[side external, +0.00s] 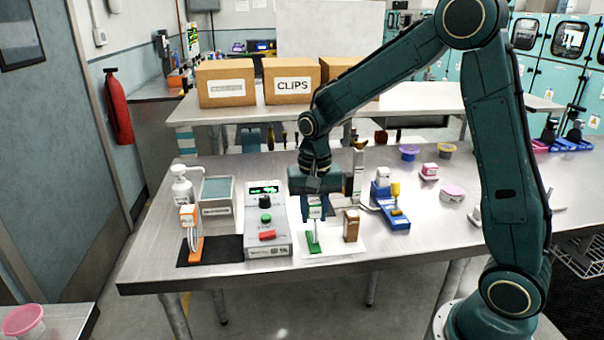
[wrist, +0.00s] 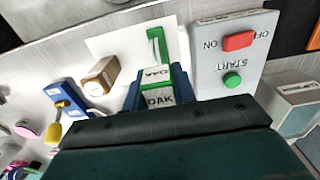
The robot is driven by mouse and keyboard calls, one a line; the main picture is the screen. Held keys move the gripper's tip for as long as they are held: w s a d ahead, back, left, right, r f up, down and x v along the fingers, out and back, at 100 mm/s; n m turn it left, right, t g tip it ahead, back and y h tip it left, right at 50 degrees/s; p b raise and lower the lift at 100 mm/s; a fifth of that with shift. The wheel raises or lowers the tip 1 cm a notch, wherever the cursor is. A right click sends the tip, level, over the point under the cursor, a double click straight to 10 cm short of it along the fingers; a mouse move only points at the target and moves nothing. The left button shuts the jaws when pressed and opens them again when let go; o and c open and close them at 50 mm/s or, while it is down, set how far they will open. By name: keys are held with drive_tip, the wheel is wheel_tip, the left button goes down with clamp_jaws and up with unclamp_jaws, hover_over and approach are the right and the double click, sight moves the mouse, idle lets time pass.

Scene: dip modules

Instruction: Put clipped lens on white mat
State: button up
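A clipped lens with a white top labelled OAK (wrist: 159,98) and a green lower part (side external: 314,243) is upright over the white mat (side external: 345,245). My gripper (side external: 314,207) points down around its top. In the wrist view the blue fingers (wrist: 158,90) lie against both sides of the labelled top, so the gripper looks shut on it. The green part is at or just above the mat; I cannot tell whether it touches. The white mat also shows in the wrist view (wrist: 110,45). The fingers hide part of the top.
A brown block (side external: 351,226) stands on the mat's right side. A grey control box (side external: 266,225) stands close on the left. Further left, an orange-footed piece (side external: 195,248) stands on a black mat (side external: 225,250). A blue holder (side external: 392,212) is to the right.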

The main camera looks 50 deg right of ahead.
drive_tip(key=o, duration=0.4)
drive_tip(key=shift+o, duration=0.2)
drive_tip(key=shift+r, duration=0.1)
wheel_tip(320, 180, up, 12)
drive_tip(key=shift+r, duration=0.1)
idle(0.3)
drive_tip(key=shift+s, duration=0.1)
idle(0.5)
drive_tip(key=s+a+r+n+t, duration=0.1)
drive_tip(key=s+n, duration=0.3)
drive_tip(key=s, duration=0.6)
drive_tip(key=s+a+n+t, duration=0.3)
drive_tip(key=s+n+t, duration=0.1)
drive_tip(key=s, duration=0.7)
drive_tip(key=shift+r+n+t, duration=0.3)
drive_tip(key=shift+r+n, duration=0.05)
drive_tip(key=shift+n, duration=0.15)
drive_tip(key=shift+w+a, duration=0.1)
